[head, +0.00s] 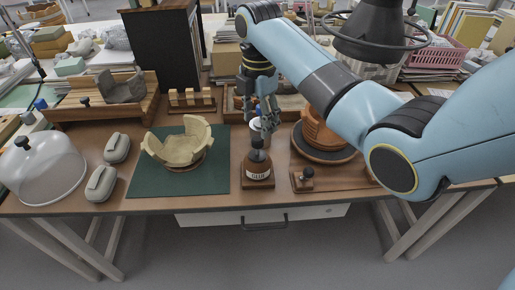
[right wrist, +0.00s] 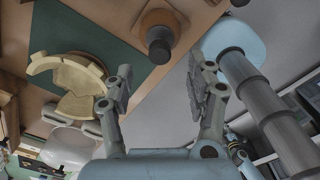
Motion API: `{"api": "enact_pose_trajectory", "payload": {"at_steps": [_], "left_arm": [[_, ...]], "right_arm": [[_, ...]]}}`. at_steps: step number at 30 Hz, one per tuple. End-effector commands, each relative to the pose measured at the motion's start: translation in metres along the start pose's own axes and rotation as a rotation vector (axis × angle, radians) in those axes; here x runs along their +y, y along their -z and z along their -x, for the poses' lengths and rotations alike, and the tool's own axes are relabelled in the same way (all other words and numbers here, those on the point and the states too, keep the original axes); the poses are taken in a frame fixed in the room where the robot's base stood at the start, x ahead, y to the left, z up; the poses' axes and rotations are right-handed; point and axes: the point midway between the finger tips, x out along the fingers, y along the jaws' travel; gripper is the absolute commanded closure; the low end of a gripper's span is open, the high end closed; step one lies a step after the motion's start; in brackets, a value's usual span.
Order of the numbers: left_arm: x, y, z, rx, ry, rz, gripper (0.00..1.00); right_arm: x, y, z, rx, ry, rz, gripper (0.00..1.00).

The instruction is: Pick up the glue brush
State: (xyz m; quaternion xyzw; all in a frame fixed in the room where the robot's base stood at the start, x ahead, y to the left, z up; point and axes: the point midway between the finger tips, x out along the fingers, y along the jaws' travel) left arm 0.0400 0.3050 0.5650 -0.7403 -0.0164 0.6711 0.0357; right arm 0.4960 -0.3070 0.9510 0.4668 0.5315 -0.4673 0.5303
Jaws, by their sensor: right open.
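In the right wrist view the dark knob (right wrist: 159,46) shows beyond the fingers, near the table edge. My right gripper (head: 268,122) hangs over and slightly behind the bottle. In the right wrist view its fingers (right wrist: 163,88) are spread apart with nothing between them. My left gripper is not in view.
A partly joined pale pot (head: 178,149) stands on the green mat (head: 146,184). A round turntable (head: 325,150) is close right of the bottle, with a small black-knobbed tool (head: 307,178) before it. A glass dome (head: 45,168) and two grey objects (head: 101,183) lie left.

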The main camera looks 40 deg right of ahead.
Motion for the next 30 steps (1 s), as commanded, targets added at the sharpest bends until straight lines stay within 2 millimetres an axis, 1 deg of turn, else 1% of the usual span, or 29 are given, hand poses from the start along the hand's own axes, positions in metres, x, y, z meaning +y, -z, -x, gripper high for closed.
{"api": "enact_pose_trajectory", "payload": {"at_steps": [1,3,11,15,18,21,27,30], "left_arm": [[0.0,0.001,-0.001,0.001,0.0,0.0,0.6],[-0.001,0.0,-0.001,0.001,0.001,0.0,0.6],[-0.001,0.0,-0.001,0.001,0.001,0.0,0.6],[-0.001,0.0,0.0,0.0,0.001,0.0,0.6],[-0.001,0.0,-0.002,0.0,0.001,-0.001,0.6],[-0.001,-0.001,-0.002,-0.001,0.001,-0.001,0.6],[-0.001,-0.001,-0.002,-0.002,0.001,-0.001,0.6],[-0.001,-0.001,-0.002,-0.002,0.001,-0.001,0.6]], "right_arm": [[-0.002,0.001,-0.011,0.002,0.005,0.0,0.44],[-0.001,0.001,-0.022,0.001,0.003,-0.001,0.44],[-0.001,0.002,-0.046,0.001,0.002,-0.002,0.44],[0.0,0.004,-0.069,0.0,0.003,-0.003,0.44],[0.0,0.003,-0.082,0.0,0.001,-0.003,0.44],[0.0,0.003,-0.088,-0.001,0.0,-0.003,0.44],[0.001,0.003,-0.088,-0.001,-0.001,-0.003,0.44],[0.001,0.003,-0.088,-0.001,-0.001,-0.003,0.57]]}}
